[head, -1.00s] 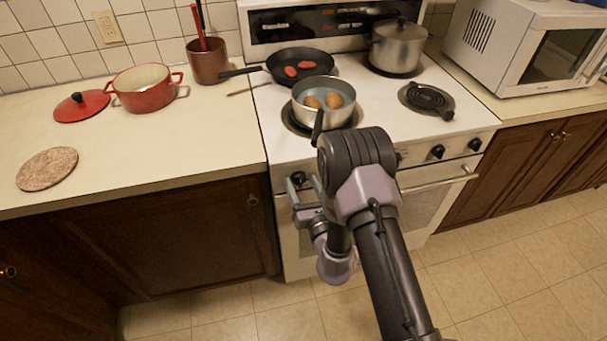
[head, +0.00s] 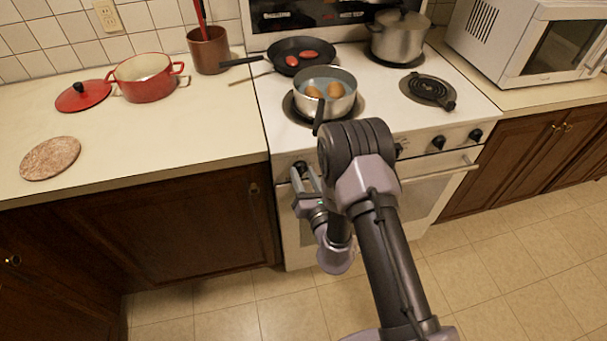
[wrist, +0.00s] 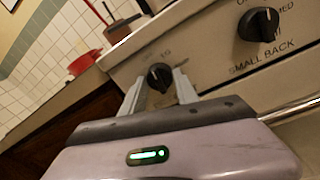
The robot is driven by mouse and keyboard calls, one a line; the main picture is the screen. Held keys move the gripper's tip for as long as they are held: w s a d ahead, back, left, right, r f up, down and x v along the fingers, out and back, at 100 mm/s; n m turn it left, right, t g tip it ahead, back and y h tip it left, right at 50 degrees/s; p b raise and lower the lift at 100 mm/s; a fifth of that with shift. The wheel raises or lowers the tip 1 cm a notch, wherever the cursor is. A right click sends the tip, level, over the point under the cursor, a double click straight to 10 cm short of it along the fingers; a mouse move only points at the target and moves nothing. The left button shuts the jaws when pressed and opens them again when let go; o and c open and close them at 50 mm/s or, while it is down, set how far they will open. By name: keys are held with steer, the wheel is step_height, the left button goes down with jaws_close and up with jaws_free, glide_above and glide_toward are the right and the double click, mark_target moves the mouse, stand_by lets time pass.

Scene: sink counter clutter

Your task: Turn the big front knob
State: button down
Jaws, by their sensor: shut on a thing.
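The stove's leftmost front knob (head: 298,168) is black and round, on the white front panel. In the wrist view this knob (wrist: 158,77) sits between the two grey fingers of my gripper (wrist: 157,86), which is shut on it. The small lettering above it is too blurred to read fully. In the head view my gripper (head: 306,183) is at the left end of the panel, partly hidden by my arm. A second black knob (wrist: 260,25), marked "SMALL BACK", is to its right in the wrist view.
A pot with brown eggs (head: 325,102) stands on the front left burner, its handle jutting over the front edge. A skillet (head: 285,66) and a lidded pot (head: 399,44) stand behind. The oven handle (head: 440,177) runs below the knobs.

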steer(key=m+p, duration=0.1)
steer(key=m, duration=0.3)
steer(key=shift+r, duration=0.1)
steer(key=shift+a+m+t+p, duration=0.1)
steer(key=shift+m+t+p, duration=0.45)
steer(key=shift+m, duration=1.65)
steer(key=shift+w+g, duration=0.1)
steer(key=shift+g, duration=0.15)
steer(key=c, duration=0.9)
jaws_free()
steer(key=shift+f, duration=0.2)
